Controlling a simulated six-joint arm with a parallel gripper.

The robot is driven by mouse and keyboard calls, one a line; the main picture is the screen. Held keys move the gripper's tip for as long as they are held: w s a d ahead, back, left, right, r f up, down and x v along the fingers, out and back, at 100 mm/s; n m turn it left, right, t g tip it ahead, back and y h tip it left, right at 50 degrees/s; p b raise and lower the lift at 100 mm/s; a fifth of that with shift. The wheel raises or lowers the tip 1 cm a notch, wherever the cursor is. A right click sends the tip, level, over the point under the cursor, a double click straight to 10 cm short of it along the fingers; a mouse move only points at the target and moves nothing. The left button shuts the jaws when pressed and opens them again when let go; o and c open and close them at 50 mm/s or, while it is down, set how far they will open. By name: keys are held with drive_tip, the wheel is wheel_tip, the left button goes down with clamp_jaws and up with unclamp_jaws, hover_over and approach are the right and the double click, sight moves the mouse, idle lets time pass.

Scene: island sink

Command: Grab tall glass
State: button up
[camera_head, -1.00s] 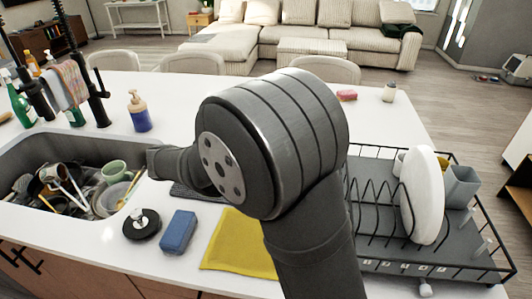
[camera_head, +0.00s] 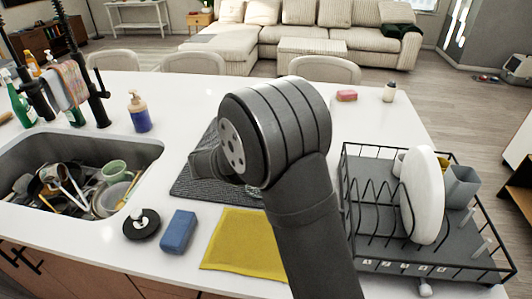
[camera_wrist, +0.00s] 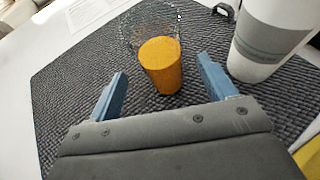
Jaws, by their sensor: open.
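In the wrist view, a clear glass (camera_wrist: 130,30) stands on the dark mat (camera_wrist: 70,80), its outline faint. An orange cup-shaped thing (camera_wrist: 162,65) shows at the same place; I cannot tell whether it is inside the glass or in front of it. My gripper (camera_wrist: 162,68) is open, its two blue fingers spread with the orange thing showing ahead between them. No contact is visible.
A white cup with a grey band (camera_wrist: 272,35) stands close to the right finger. A dish rack (camera_head: 375,200) is right of my arm. A yellow cloth (camera_head: 240,245), a blue sponge (camera_head: 178,232) and a full sink (camera_head: 130,150) lie nearer and left.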

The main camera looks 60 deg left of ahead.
drive_tip(key=x, duration=0.5)
drive_tip(key=shift+f, duration=0.1)
drive_tip(key=c, duration=1.2)
